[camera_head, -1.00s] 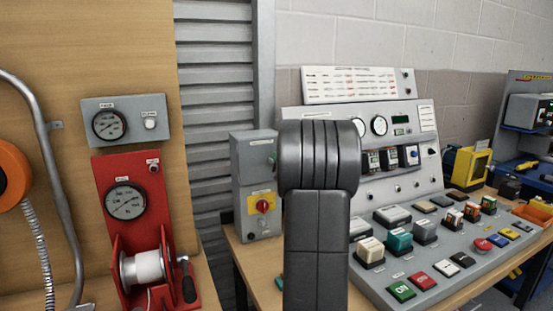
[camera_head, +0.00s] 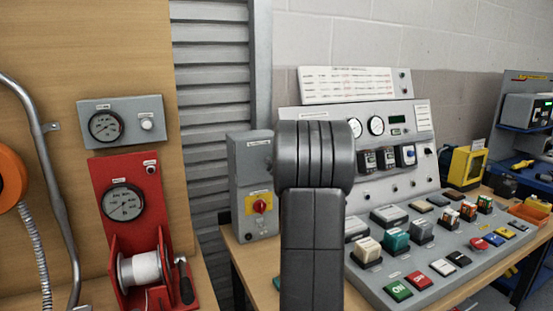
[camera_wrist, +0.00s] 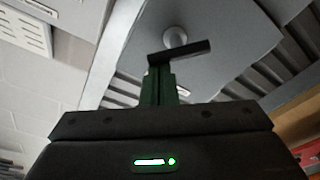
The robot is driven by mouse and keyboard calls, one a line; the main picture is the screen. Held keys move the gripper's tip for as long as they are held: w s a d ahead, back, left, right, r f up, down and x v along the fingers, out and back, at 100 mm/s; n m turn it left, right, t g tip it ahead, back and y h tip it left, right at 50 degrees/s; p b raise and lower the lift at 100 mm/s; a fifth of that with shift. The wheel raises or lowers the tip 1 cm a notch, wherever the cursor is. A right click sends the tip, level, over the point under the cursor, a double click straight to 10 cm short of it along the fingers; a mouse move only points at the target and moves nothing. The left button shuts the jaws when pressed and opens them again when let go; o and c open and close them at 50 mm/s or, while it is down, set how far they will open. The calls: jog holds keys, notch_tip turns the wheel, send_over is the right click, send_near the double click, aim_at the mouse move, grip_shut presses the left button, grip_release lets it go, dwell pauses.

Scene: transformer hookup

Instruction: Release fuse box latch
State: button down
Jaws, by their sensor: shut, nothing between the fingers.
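The fuse box is a grey upright box (camera_head: 252,160) with a red knob on a yellow plate (camera_head: 260,204), left of my arm in the head view. Its grey face (camera_wrist: 225,70) fills much of the wrist view's top. The latch there is a dark bar (camera_wrist: 190,50) on a round pale boss (camera_wrist: 175,36). My gripper (camera_wrist: 159,72) is shut and empty, its narrow green fingers just below the bar's left part. I cannot tell whether they touch it. My arm hides the gripper in the head view.
A sloped control panel (camera_head: 468,268) with several coloured buttons stands on the bench at the right. A red winch unit (camera_head: 130,185) and a grey gauge plate (camera_head: 121,121) are at the left. Ribbed grey shutter (camera_head: 212,90) lies behind.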

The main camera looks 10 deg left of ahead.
jog(key=shift+w+d+f+m+t, duration=0.1)
jog(key=shift+w+d+m+t, duration=0.1)
jog(key=shift+m, duration=1)
jog(key=shift+w+d+f+m+t, duration=0.1)
jog(key=shift+d+m+t, duration=0.1)
jog(key=shift+m, duration=1)
jog(key=shift+d+f+m+h, duration=0.1)
jog(key=shift+m+h, duration=0.1)
jog(key=shift+m, duration=0.4)
jog(key=shift+d+f+m+h, duration=0.1)
jog(key=shift+m+h, duration=0.1)
jog(key=shift+m, duration=0.4)
jog(key=shift+w+f, duration=0.1)
jog(key=shift+w, duration=0.05)
